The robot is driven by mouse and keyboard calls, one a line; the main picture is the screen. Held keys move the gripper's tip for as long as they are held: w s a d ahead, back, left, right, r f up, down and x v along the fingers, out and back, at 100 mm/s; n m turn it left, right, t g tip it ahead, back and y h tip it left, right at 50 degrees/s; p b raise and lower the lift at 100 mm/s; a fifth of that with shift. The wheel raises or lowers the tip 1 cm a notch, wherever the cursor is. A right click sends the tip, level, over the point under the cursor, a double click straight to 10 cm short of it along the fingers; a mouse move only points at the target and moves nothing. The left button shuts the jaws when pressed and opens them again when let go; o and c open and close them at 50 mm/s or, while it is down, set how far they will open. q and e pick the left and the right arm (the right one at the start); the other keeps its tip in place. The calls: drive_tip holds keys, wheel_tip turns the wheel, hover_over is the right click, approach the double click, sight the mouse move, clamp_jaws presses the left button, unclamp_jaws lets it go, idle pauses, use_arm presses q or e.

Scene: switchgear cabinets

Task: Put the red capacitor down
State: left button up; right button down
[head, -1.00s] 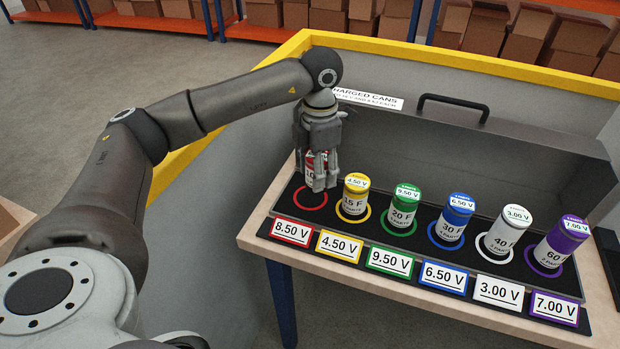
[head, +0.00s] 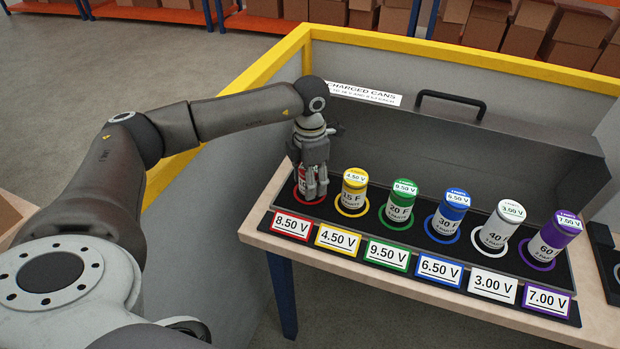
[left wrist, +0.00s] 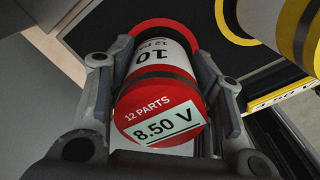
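The red capacitor (head: 301,180) stands at the red ring (head: 308,202) on the black mat, at the left end of the row. My left gripper (head: 314,190) is over it from above, with its fingers on either side. In the left wrist view the red capacitor (left wrist: 160,105) shows its 8.50 V lid between the two fingers, which lie close against its sides. Its base is at the mat, but the exact contact is hidden. My right gripper is not in view.
The yellow capacitor (head: 353,190) stands close to the right of my left gripper. Green (head: 400,205), blue (head: 449,215), white (head: 502,228) and purple (head: 553,240) ones follow. Voltage cards line the front; the grey case lid (head: 460,140) rises behind.

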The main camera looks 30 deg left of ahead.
use_arm(q)
drive_tip(key=o, duration=0.3)
drive_tip(key=shift+o, duration=0.2)
drive_tip(key=shift+r, duration=0.4)
wheel_tip(320, 180, up, 11)
drive_tip(key=shift+f+b, duration=0.15)
drive_tip(key=shift+b, duration=1.05)
drive_tip(key=shift+r, duration=0.4)
